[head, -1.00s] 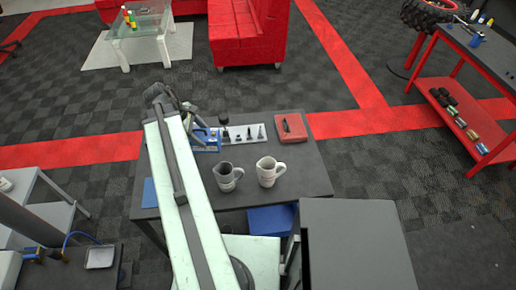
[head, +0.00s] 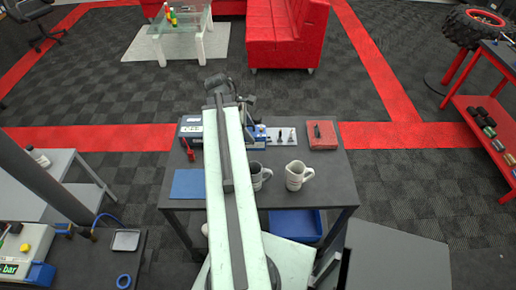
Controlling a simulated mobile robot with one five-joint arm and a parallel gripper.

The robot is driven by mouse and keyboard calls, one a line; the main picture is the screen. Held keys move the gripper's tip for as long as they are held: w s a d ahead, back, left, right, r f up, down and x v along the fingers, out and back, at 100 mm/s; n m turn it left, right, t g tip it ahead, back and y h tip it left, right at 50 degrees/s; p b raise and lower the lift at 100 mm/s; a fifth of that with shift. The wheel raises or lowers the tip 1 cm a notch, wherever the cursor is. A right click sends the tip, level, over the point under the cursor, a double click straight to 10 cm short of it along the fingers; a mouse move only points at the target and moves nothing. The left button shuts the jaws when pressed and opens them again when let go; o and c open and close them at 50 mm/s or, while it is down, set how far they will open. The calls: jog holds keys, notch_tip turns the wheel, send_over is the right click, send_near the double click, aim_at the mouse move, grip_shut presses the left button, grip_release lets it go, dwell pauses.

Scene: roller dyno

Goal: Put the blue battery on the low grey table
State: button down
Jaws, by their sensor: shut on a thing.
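My arm reaches away over the dark workbench (head: 330,172). My gripper (head: 243,101) is at its far end, above the bench's back edge, partly hidden behind the arm. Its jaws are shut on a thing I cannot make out. I cannot pick out the blue battery; it may be in the jaws. A light grey table (head: 55,163) with a lower shelf stands at the left, away from my gripper. It may be the low grey table, but I cannot tell for sure.
On the bench are a blue-and-white device (head: 191,127), a red-handled tool (head: 188,148), a blue mat (head: 188,184), two mugs (head: 297,176), a socket tray (head: 284,137) and a red case (head: 322,135). A grey flat-topped unit (head: 398,256) stands lower right. Open floor lies beyond.

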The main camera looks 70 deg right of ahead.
aim_at(252, 149)
jog(key=f+b, duration=0.2)
jog(key=s+f+b, duration=0.1)
jog(key=f+b, duration=0.3)
jog(key=shift+s+a, duration=0.2)
jog(key=shift+a, duration=0.2)
jog(key=shift+w+d, duration=0.15)
jog(key=shift+w, duration=0.05)
jog(key=f+b, duration=0.2)
jog(key=f, duration=0.1)
jog(key=f+b, duration=0.1)
jog(key=b, duration=0.1)
jog(key=shift+w+d+f, duration=0.15)
jog(key=shift+w, duration=0.15)
jog(key=shift+s+f, duration=0.1)
jog(key=shift+s+a+r, duration=0.25)
jog(key=shift+s+r, duration=0.1)
jog(key=shift+w+f, duration=0.1)
jog(key=shift+f, duration=0.05)
jog(key=c, duration=0.5)
grip_release()
jog(key=shift+o, duration=0.5)
jog(key=shift+w+d, duration=0.1)
jog(key=shift+w+f, duration=0.1)
